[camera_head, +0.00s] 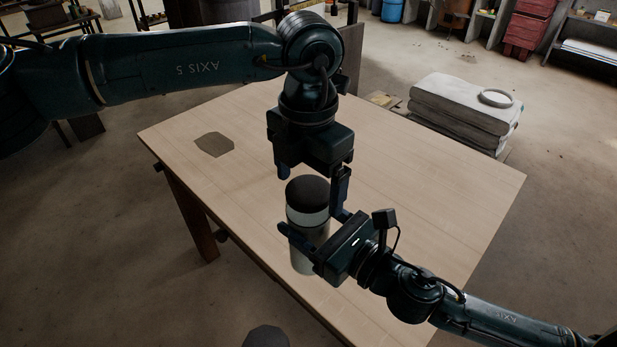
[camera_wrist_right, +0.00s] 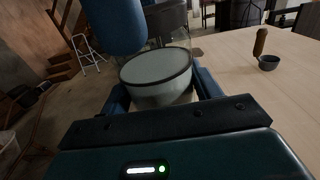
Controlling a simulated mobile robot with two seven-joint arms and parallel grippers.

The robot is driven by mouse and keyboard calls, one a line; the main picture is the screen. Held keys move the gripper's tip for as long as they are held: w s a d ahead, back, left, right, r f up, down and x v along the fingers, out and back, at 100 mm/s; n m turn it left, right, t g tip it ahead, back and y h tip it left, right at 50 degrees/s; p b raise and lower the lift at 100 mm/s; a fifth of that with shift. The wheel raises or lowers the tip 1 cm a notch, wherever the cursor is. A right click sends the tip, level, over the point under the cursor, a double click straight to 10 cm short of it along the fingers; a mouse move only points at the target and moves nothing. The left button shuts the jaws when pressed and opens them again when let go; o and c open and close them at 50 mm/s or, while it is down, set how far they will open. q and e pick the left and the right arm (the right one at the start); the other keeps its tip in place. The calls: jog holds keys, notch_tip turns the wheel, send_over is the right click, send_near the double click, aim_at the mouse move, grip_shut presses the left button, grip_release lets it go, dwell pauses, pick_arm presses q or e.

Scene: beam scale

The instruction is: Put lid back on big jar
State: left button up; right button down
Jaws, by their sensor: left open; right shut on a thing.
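The big jar (camera_head: 308,255) stands upright near the front edge of the table, with a pale body and a lighter band near its top. A dark round lid (camera_head: 308,191) is at its top; I cannot tell whether it is fully seated. My right gripper (camera_head: 309,226) is shut around the jar's side. In the right wrist view, the jar (camera_wrist_right: 158,92) sits between blue fingers, with a dark ring around a pale surface. My left gripper (camera_head: 311,188) is open above and around the lid, pointing down, with one finger on each side.
The wooden table (camera_head: 430,190) is mostly clear. A flat brown piece (camera_head: 213,145) lies at its left. The right wrist view shows a small dark bowl (camera_wrist_right: 269,63) and an upright brown object (camera_wrist_right: 260,42) on the table. A stack of grey sacks (camera_head: 465,105) stands beyond it.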

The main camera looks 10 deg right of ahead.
pick_arm(q)
notch_tip(320, 180, up, 12)
dwell(0.6)
dwell(0.5)
